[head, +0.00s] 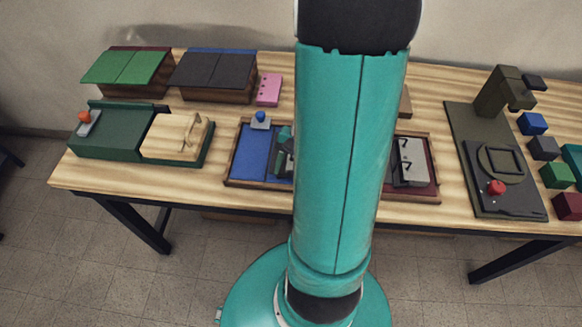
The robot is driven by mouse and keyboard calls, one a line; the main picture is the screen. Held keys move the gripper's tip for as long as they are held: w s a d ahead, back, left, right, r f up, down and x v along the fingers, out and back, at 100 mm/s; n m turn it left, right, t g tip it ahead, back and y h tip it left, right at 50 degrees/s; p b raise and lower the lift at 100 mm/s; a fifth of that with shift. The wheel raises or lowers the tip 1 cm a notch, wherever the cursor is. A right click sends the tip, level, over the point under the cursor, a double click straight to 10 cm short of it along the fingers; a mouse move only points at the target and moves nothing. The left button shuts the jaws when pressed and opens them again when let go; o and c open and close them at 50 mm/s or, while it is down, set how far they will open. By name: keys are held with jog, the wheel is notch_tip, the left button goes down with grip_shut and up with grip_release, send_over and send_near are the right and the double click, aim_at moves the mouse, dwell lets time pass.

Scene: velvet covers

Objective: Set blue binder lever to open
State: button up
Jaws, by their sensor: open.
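A wooden-framed tray (232,162) lies in the middle of the table, with a blue panel (255,152) in its left part. A blue round knob (261,117) on a small grey base stands at the back edge of this panel. I cannot tell its setting. My gripper (281,160) shows only in part, as teal and dark pieces at the right side of the blue panel. It is open, to the right of and nearer than the blue knob, apart from it in the picture. My teal arm hides the rest of it and the tray's middle.
A grey ring mechanism (411,161) sits on the maroon right part of the tray. A green machine (120,134) with an orange knob stands left. Covered boxes (212,80) and a pink piece (268,90) stand behind. A dark press (497,165) and coloured blocks (532,123) are right.

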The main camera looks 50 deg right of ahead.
aim_at(274, 176)
jog(key=shift+c, duration=0.2)
jog(key=c, duration=0.9)
jog(key=g+h, duration=0.1)
jog(key=w+a+g+h, duration=0.1)
jog(key=r+g+h, duration=0.1)
jog(key=g, duration=0.1)
jog(key=shift+w+a+m, duration=0.15)
jog(key=shift+w+m, duration=0.15)
jog(key=shift+m, duration=0.1)
jog(key=g+h, duration=0.1)
jog(key=w+a+g+h, duration=0.1)
jog(key=shift+w+r+m+g, duration=0.1)
jog(key=shift+r+m+g, duration=0.1)
jog(key=shift+m+g, duration=0.2)
jog(key=shift+w+a+g+h, duration=0.2)
jog(key=shift+w+g+h, duration=0.15)
jog(key=shift+g+h, duration=0.4)
jog(key=shift+a+m+g, duration=0.1)
jog(key=shift+m+g, duration=0.2)
jog(key=shift+g, duration=0.05)
jog(key=o, duration=0.9)
jog(key=shift+o, duration=0.2)
